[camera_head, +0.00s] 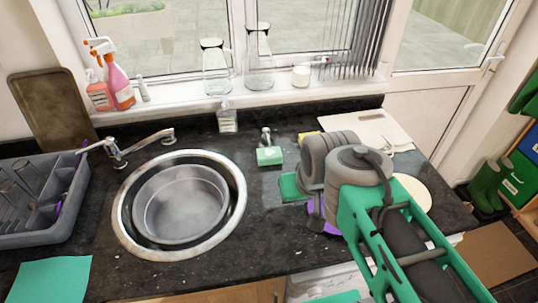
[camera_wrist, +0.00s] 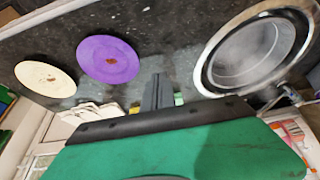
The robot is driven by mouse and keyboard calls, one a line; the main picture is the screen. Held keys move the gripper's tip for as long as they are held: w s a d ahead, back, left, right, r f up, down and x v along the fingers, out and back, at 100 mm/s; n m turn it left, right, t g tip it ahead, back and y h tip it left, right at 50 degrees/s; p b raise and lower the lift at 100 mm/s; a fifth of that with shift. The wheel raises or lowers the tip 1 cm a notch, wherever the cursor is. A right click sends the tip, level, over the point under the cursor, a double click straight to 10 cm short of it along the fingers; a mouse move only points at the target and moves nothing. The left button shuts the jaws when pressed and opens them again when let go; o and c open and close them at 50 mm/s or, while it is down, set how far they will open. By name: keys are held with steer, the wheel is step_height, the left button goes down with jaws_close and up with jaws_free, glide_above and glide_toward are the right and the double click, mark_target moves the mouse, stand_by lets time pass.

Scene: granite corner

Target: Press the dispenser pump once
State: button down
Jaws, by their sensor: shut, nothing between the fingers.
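A small clear dispenser bottle with a pump top (camera_head: 228,120) stands upright on the dark worktop behind the sink, against the back edge. A short silvery upright item (camera_head: 266,137) stands to its right, just behind a green and white sponge (camera_head: 269,156); I cannot tell what it is. My gripper (camera_wrist: 157,80) is shut and empty in the wrist view, over the worktop. In the head view my arm hides the fingertips, right of the sponge and apart from the dispenser. I cannot clearly make out the dispenser in the wrist view.
The round metal sink (camera_head: 122,215) lies left, with a tap (camera_head: 118,157) behind it. A purple plate (camera_wrist: 108,59) and a cream plate (camera_wrist: 45,78) lie near my gripper. Spray bottles (camera_head: 118,85) and glass jars (camera_head: 216,72) stand on the sill. A grey dish rack (camera_head: 40,236) sits far left.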

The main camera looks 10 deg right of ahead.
mark_target(270, 156)
steer(key=c, duration=2.2)
jaws_free()
